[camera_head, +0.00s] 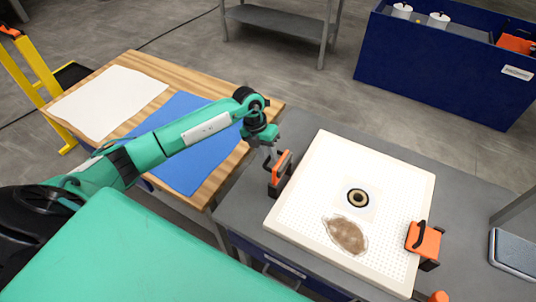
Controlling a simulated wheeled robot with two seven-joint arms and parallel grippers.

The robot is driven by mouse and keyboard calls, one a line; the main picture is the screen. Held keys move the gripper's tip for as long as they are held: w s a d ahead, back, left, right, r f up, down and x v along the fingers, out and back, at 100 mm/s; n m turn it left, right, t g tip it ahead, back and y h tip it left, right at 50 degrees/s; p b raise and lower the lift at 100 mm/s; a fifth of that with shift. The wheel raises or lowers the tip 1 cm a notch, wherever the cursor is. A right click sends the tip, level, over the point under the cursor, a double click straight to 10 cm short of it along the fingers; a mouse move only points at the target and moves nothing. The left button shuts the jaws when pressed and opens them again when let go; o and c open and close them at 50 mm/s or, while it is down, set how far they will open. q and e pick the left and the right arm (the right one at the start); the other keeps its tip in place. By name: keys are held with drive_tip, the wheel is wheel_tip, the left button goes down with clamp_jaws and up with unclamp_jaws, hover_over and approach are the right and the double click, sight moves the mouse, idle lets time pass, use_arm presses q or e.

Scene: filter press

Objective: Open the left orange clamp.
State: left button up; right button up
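The left orange clamp (280,172) is a small orange and dark block at the left edge of the white perforated press plate (320,170). My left gripper (271,155) points down at the clamp's upper left side, touching it or very close. The fingertips are small and partly merge with the clamp, so I cannot tell whether they are open or shut on it. A second orange clamp (424,241) with a dark handle sits at the plate's right edge. My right gripper is not in view.
The plate lies on a grey table (235,205); it has a dark ring port (357,198) and a brown patch (345,235). A wooden table (208,190) with white and blue sheets stands left. A blue bin (440,70) stands behind. An orange knob (438,297) is at lower right.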

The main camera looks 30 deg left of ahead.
use_arm(q)
drive_tip(key=p+v, duration=0.2)
drive_tip(key=v, duration=0.3)
drive_tip(key=shift+r, duration=0.2)
idle(0.3)
